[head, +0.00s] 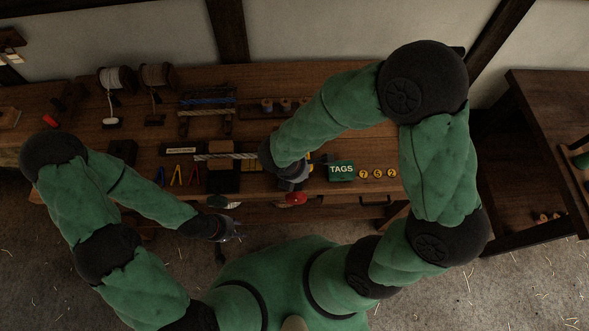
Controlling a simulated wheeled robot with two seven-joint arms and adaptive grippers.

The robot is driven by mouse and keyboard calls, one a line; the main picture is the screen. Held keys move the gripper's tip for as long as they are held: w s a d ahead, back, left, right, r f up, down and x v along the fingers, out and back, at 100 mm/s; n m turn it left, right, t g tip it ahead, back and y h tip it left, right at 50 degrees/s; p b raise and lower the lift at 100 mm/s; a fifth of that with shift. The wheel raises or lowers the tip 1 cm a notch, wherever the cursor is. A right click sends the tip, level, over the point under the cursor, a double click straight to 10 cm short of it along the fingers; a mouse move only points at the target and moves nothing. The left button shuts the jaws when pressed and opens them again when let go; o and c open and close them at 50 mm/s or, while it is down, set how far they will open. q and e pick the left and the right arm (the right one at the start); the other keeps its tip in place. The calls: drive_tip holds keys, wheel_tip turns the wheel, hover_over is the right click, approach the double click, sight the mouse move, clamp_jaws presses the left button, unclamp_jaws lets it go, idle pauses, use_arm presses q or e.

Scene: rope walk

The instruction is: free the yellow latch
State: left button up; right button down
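No part can be made out for sure as the yellow latch. A small yellow piece (194,176) stands at the bench front beside a red piece (176,176) and a blue piece (161,176). Another bit of yellow shows just right of my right gripper (291,184), partly hidden by it. My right gripper is over the bench's front edge, right of the rope end, close to a red knob (297,198); its fingers are too dark to read. My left gripper (230,231) hangs in front of the bench, apart from these pieces; its fingers are small and dark.
A pale rope (225,156) lies along the wooden bench (130,135). A green TAGS box (341,170) and yellow numbered discs (378,174) sit to the right. Rope reels (116,79) stand at the back left. A second table (545,110) is far right.

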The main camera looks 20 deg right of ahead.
drive_tip(key=d+n, duration=0.1)
drive_tip(key=d+n+t, duration=0.1)
drive_tip(key=n, duration=0.1)
drive_tip(key=shift+s+d+y, duration=0.3)
drive_tip(key=shift+s, duration=0.1)
drive_tip(key=shift+w+a, duration=0.1)
drive_tip(key=shift+w, duration=0.05)
drive_tip(key=shift+w+a, duration=0.25)
drive_tip(key=shift+w, duration=0.3)
